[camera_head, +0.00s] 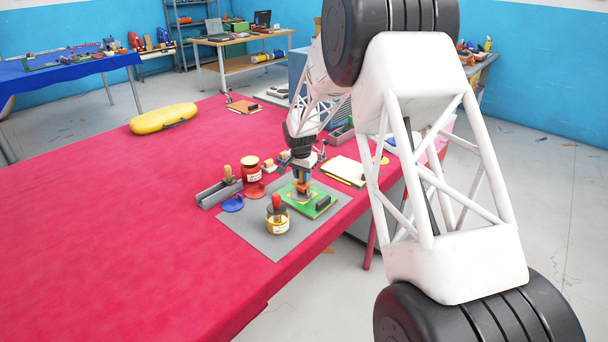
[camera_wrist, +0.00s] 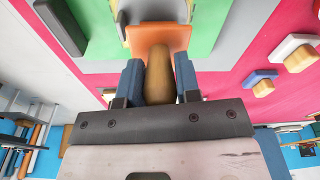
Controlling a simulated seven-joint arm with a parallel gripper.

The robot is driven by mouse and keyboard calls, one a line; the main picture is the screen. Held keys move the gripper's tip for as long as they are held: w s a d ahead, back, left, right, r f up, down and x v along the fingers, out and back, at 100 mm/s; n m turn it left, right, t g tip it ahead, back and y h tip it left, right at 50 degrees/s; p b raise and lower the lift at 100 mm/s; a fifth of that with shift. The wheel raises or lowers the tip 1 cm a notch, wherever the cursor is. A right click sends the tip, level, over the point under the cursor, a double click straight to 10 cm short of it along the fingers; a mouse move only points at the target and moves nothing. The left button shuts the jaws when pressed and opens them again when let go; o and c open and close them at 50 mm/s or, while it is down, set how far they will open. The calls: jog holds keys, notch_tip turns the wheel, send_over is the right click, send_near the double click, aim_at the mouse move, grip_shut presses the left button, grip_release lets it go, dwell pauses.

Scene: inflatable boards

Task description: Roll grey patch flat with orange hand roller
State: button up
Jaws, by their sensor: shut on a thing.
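My gripper (camera_head: 302,180) is shut on the wooden handle (camera_wrist: 160,76) of the orange hand roller, with one blue finger on each side in the wrist view. The orange roller head (camera_wrist: 158,38) is over the green board (camera_wrist: 205,25), and it also shows in the head view (camera_head: 302,195). A grey patch (camera_wrist: 150,11) on the board shows just beyond the roller head in the wrist view, partly hidden by it. I cannot tell whether the roller touches the patch. In the head view the green board (camera_head: 318,209) lies on a grey mat under my gripper.
A black block (camera_head: 323,203) sits on the board's right part. The grey mat (camera_head: 250,240) carries a yellow-labelled jar (camera_head: 277,218).

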jog(key=shift+s+a, duration=0.15)
dwell(0.3)
jog(key=shift+s+a+f, duration=0.1)
jog(key=shift+s+a, duration=0.5)
